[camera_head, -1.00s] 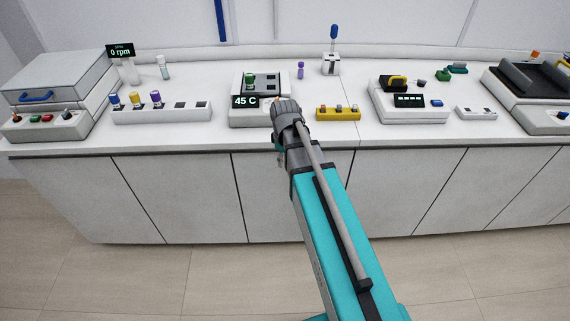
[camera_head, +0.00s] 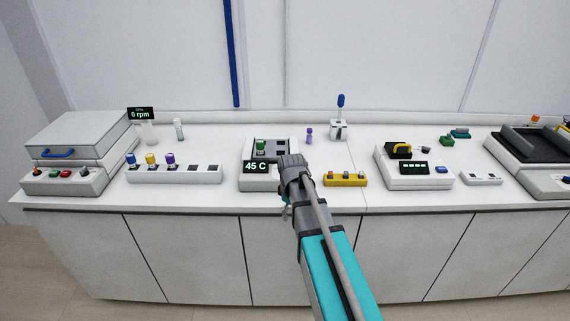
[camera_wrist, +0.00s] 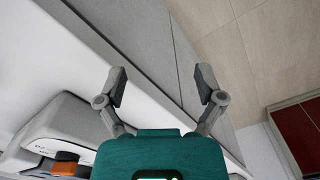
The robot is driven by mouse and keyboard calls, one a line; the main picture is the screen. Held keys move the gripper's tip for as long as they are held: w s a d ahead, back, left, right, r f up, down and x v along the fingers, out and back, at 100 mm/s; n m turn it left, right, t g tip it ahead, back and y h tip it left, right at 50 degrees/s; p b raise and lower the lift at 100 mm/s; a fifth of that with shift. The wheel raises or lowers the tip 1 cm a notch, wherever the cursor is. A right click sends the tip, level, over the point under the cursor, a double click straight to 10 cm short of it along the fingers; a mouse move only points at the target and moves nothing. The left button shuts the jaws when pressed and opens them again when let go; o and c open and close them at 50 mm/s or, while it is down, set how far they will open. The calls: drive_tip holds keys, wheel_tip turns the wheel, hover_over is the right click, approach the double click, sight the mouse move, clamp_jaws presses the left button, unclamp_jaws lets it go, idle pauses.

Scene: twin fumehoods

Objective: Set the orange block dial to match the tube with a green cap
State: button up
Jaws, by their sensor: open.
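The block heater (camera_head: 248,184) is a white box on the counter with a black display (camera_head: 256,167) reading 45 C. A tube with a green cap (camera_head: 260,148) stands upright in a slot on its top. An orange dial (camera_wrist: 66,160) shows at the lower left of the wrist view, on a pale housing; my arm hides it in the head view. My gripper (camera_wrist: 160,86) is open and empty, its fingers apart in front of the counter's front edge. The dial is outside the fingers, to their lower left. The dial's setting is not readable.
A white rack (camera_head: 190,175) holds blue, yellow and purple capped tubes left of the block. A yellow rack (camera_head: 345,180) stands close on the right. A purple capped tube (camera_head: 309,135) stands behind. A centrifuge (camera_head: 78,155) is at far left.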

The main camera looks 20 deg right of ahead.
drive_tip(key=w+d+r+n+p, duration=0.2)
drive_tip(key=w+r+p, duration=1.5)
drive_tip(key=r, duration=0.3)
drive_tip(key=shift+w+d+p, duration=0.25)
drive_tip(key=shift+w+p, duration=0.15)
drive_tip(key=shift+p, duration=0.35)
drive_tip(key=shift+f, duration=0.3)
wheel_tip(320, 180, down, 13)
drive_tip(key=b, duration=1.3)
drive_tip(key=shift+f+b, duration=0.15)
drive_tip(key=shift+b, duration=0.25)
drive_tip(key=c, duration=1.1)
drive_tip(key=shift+c, duration=0.2)
